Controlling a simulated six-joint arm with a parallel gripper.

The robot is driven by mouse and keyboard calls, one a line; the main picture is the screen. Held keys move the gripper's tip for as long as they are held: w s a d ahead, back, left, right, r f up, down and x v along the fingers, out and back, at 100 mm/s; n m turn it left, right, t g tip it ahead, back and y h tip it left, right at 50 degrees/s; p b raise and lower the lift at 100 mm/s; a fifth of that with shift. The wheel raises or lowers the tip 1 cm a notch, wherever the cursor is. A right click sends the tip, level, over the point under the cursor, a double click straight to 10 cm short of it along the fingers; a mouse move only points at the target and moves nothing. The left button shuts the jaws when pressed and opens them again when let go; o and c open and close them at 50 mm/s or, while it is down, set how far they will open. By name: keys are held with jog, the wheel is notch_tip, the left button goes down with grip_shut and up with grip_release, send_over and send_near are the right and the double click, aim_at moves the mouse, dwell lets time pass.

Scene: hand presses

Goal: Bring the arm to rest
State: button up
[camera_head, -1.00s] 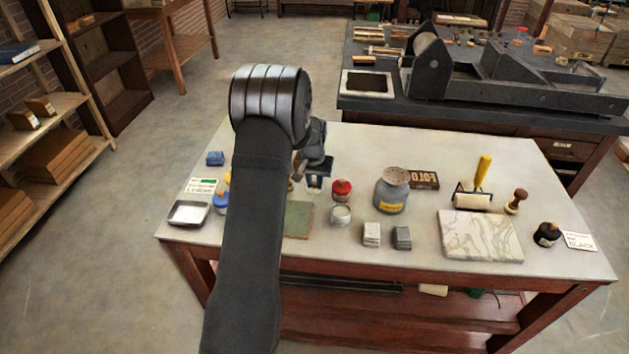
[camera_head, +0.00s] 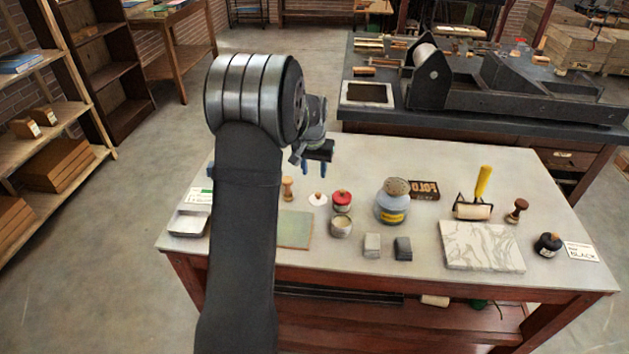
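My gripper is clear of both. My arm hides part of the table's left side.
A press (camera_head: 500,85) stands behind.

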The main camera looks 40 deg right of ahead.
jog(key=shift+s+a+r, duration=0.1)
jog(key=shift+r, duration=0.8)
jog(key=shift+f, duration=0.1)
jog(key=f, duration=0.4)
jog(key=d+f, duration=0.1)
jog(key=f, duration=0.3)
jog(key=w+f, duration=0.1)
jog(key=f, duration=0.3)
jog(key=shift+d+f, duration=0.1)
jog(key=shift+d, duration=0.05)
notch_tip(320, 180, up, 3)
jog(key=shift+f, duration=0.1)
jog(key=shift+r, duration=0.55)
jog(key=shift+f, duration=0.1)
